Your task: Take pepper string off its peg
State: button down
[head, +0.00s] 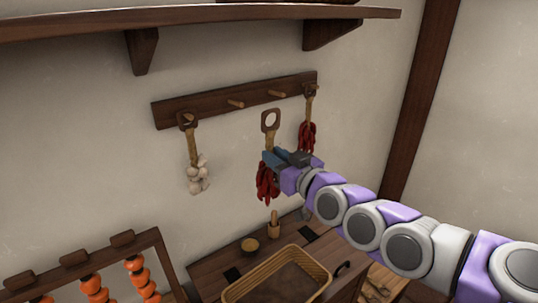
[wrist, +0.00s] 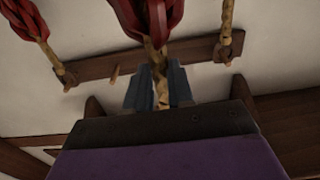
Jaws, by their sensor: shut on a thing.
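My gripper (head: 272,158) is shut on the stem of a pepper string, whose red peppers (head: 266,184) hang below the fingers. Its wooden loop (head: 270,121) stands up above the fingers, in front of the wall just under the peg rail (head: 200,107), and appears clear of the pegs. In the wrist view, which looks turned over, the braided stem (wrist: 162,95) runs between my fingers (wrist: 157,88), with its peppers (wrist: 165,15) at the top. A second pepper string (head: 307,137) hangs on the rightmost peg.
A garlic string (head: 198,178) hangs on the leftmost peg; two middle pegs (head: 236,104) are bare. A shelf (head: 200,18) juts out above. Below are a wicker basket (head: 275,270), a small bowl (head: 250,245), a mortar (head: 274,230) and a rack of orange strings (head: 95,287).

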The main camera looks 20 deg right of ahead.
jog(key=shift+s+r, duration=0.15)
jog(key=shift+s, duration=0.05)
jog(key=shift+r, duration=0.5)
jog(key=shift+s+f+b, duration=0.15)
jog(key=shift+s+b, duration=0.05)
jog(key=shift+b, duration=1.15)
jog(key=shift+s+b, duration=0.4)
jog(key=shift+b, duration=1.25)
jog(key=shift+s+d+r+b, duration=0.1)
jog(key=shift+s+d+b, duration=0.25)
jog(key=shift+b, duration=0.75)
jog(key=shift+s+d+r+b, duration=0.15)
jog(key=shift+s+b, duration=0.3)
jog(key=shift+b, duration=0.6)
jog(key=shift+b+v, duration=1.3)
jog(key=shift+s, duration=0.1)
jog(key=shift+b+v, duration=1.95)
jog(key=shift+v, duration=1)
